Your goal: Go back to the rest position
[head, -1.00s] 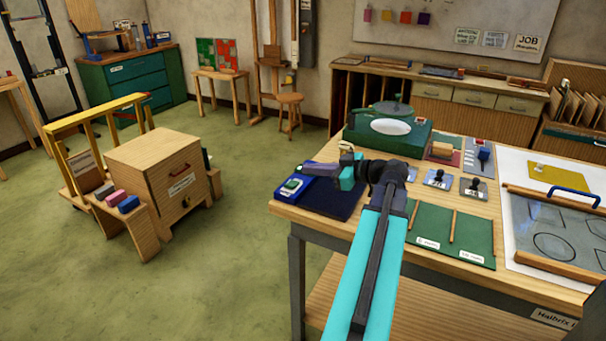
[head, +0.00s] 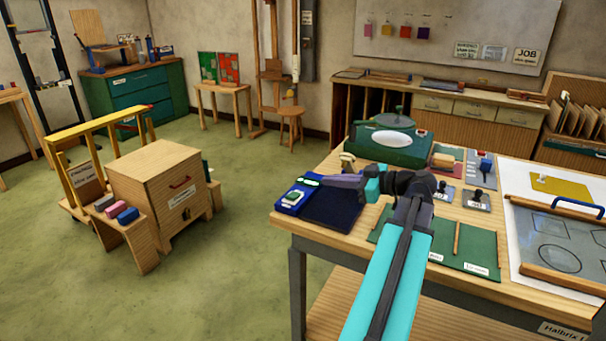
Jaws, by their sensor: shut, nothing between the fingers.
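My gripper (head: 317,181) is at the end of my cyan arm, pointing left in the picture. It is shut and empty. It shows over the front left corner of the workbench (head: 303,227), in front of the far edge of a dark blue mat (head: 334,206). I cannot tell the exact height of the gripper above the bench. My forearm crosses in front of the green boards (head: 478,254) and hides part of them.
A green machine with a round top (head: 390,145) stands behind my wrist. Black-knobbed stamps (head: 477,200) and a clear panel with a blue handle (head: 560,238) are to the right. Open floor lies between cart and bench.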

